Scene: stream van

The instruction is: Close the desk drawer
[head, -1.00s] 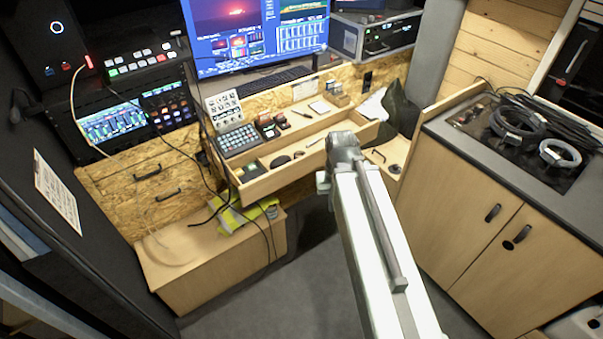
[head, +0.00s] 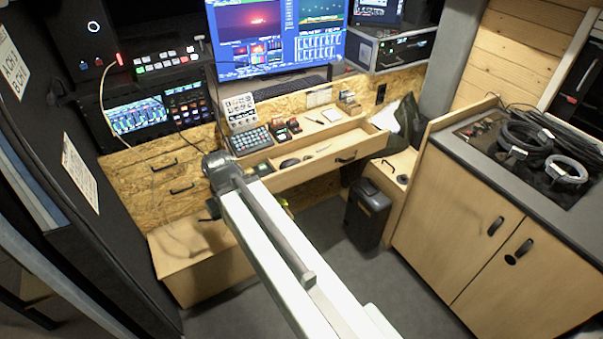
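The desk drawer (head: 312,166) stands pulled out below the desk top (head: 332,128). It is light wood with a dark handle (head: 346,158) on the right part of its front. Small dark items lie inside it. My arm crosses the middle of the view, and its end covers the drawer's left end. My gripper's fingers are hidden behind the arm's end, so I cannot tell whether they are open or shut, or whether they touch the drawer.
A black bin (head: 367,213) stands on the floor right of the drawer. A wooden cabinet (head: 455,222) with cables on top is at the right. A low wooden box (head: 195,250) is at the left.

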